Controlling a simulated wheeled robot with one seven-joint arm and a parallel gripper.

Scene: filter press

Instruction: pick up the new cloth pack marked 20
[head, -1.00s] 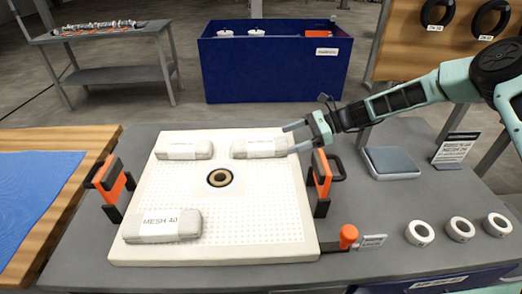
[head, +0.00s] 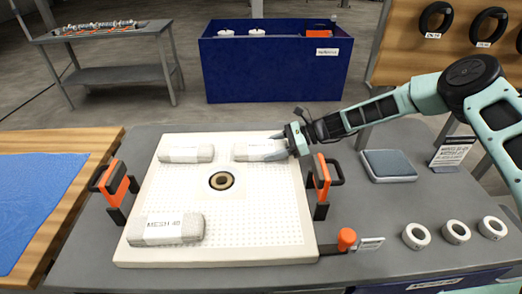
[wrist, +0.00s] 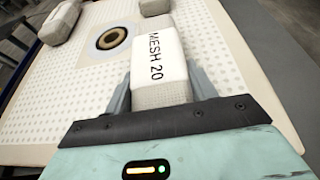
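The cloth pack marked MESH 20 (wrist: 163,52) is a pale block with a white label band, lying flat. In the head view it is the pack (head: 252,151) at the back right of the white perforated plate (head: 250,228). My gripper (head: 275,146) is low at its right end. In the wrist view my gripper (wrist: 160,88) has one finger on each side of the pack's near end, very close to its sides. The fingers look open around it; firm contact does not show. The pack still rests on the plate.
Another pack (head: 186,153) lies back left and a MESH 40 pack (head: 166,229) front left. Orange clamps (head: 115,183) (head: 321,177) flank the plate. A grey-blue pad (head: 389,165), a sign (head: 454,150) and white rings (head: 456,232) lie to the right.

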